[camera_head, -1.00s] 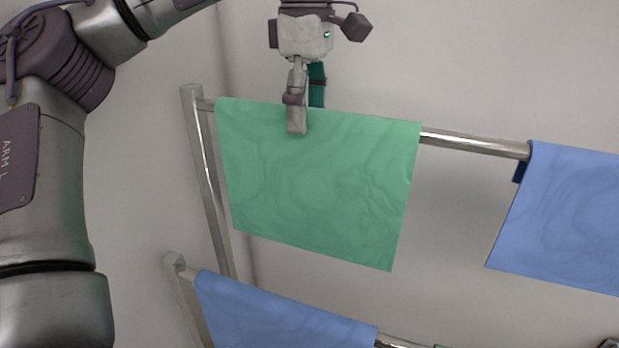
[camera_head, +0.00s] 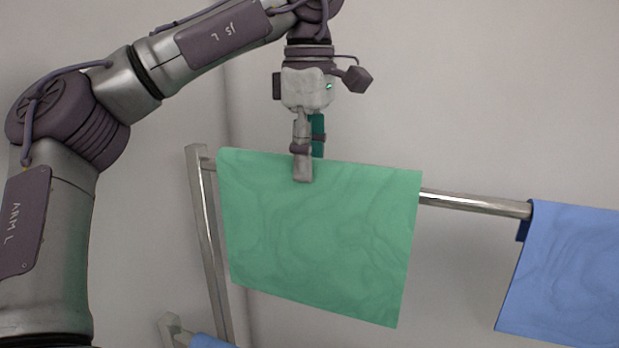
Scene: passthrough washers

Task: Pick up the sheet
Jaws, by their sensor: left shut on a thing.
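A green sheet (camera_head: 325,250) hangs at the top rail of a metal rack, in the middle of the head view. My left gripper (camera_head: 304,172) points down from above and is shut on the sheet's top edge, left of its middle. One finger lies in front of the cloth; the other is mostly hidden behind it. The sheet covers the rail behind it, so I cannot tell whether it still touches the rail. My right gripper is not in view.
The metal rail (camera_head: 475,203) runs right from the rack's left post (camera_head: 209,250). A blue sheet (camera_head: 565,270) hangs on it at the right. Another blue sheet (camera_head: 203,341) shows at the bottom edge. A plain wall stands behind.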

